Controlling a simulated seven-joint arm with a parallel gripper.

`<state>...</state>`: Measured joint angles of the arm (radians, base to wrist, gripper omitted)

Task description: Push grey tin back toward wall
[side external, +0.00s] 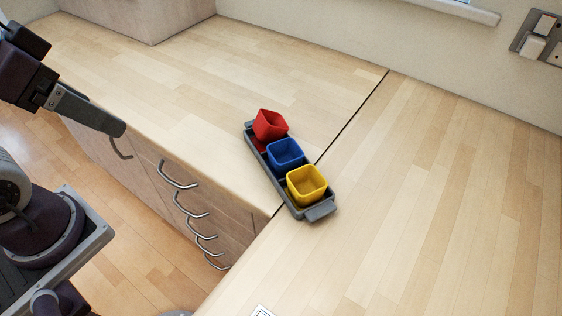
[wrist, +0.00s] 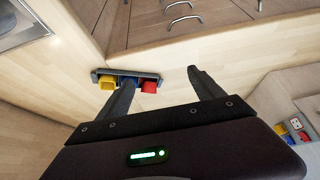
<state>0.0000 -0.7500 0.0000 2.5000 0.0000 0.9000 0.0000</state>
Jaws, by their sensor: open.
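The grey tin (side external: 320,212) is a long, narrow tray on the wooden worktop, lying across the dark seam between two counter sections. It holds a red cup (side external: 270,124), a blue cup (side external: 285,153) and a yellow cup (side external: 307,184) in a row. The red cup looks tilted. The tin also shows in the wrist view (wrist: 152,75), partly hidden by one finger. My gripper (wrist: 161,76) is open and empty. In the side view its end (side external: 117,127) hangs at the left, beyond the counter's front edge and well apart from the tin.
The wall (side external: 300,28) runs behind the worktop, with a switch panel (side external: 540,35) at the upper right. A wooden cabinet (side external: 140,15) stands at the back left. Drawer handles (side external: 178,176) stick out below the front edge. The worktop around the tin is clear.

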